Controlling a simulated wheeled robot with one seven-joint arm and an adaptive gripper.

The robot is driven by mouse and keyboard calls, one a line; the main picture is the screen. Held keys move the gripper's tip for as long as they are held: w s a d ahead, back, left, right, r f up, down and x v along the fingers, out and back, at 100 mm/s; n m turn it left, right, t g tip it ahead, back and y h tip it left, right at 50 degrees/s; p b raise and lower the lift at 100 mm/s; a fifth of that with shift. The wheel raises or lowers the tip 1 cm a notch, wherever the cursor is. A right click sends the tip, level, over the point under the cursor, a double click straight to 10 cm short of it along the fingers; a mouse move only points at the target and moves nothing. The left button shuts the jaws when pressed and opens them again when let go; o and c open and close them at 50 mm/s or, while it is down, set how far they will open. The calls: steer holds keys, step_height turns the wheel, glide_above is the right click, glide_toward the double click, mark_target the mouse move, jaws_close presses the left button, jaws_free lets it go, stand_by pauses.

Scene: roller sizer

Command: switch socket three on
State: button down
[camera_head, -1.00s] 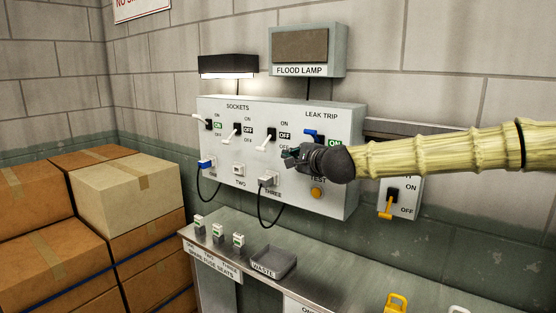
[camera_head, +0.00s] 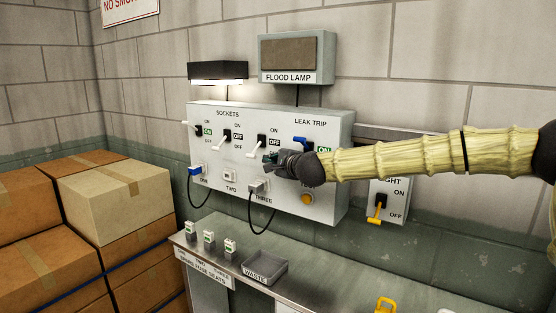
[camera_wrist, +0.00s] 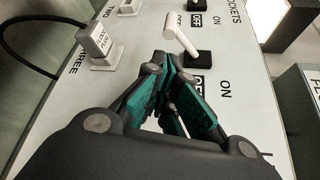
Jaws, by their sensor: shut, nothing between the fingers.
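The socket three switch (camera_head: 261,143) is the third of the white-levered switches on the white panel (camera_head: 335,180). Its lever points down and its label reads OFF. In the wrist view its white lever (camera_wrist: 180,35) rises from a black base just beyond the fingertips. My gripper (camera_head: 268,160) is shut and empty, in front of the panel at the lower right of this lever. The closed green-padded fingertips (camera_wrist: 162,62) also show in the wrist view, close beside the lever; I cannot tell whether they touch it. The plug of socket three (camera_head: 258,187) sits below.
Switch one (camera_head: 198,130) reads ON and switch two (camera_head: 224,141) reads OFF. The blue leak trip lever (camera_head: 300,141) is just right, with its label reading ON. The orange test button (camera_head: 307,199) is below my gripper. A steel bench (camera_head: 320,278) with a waste tray (camera_head: 265,268) stands underneath.

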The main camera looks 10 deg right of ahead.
mark_target(256, 149)
steer(key=shift+p+x, duration=0.45)
steer(key=shift+x, duration=1.3)
steer(key=shift+r+p, duration=0.1)
steer(key=shift+p, duration=0.3)
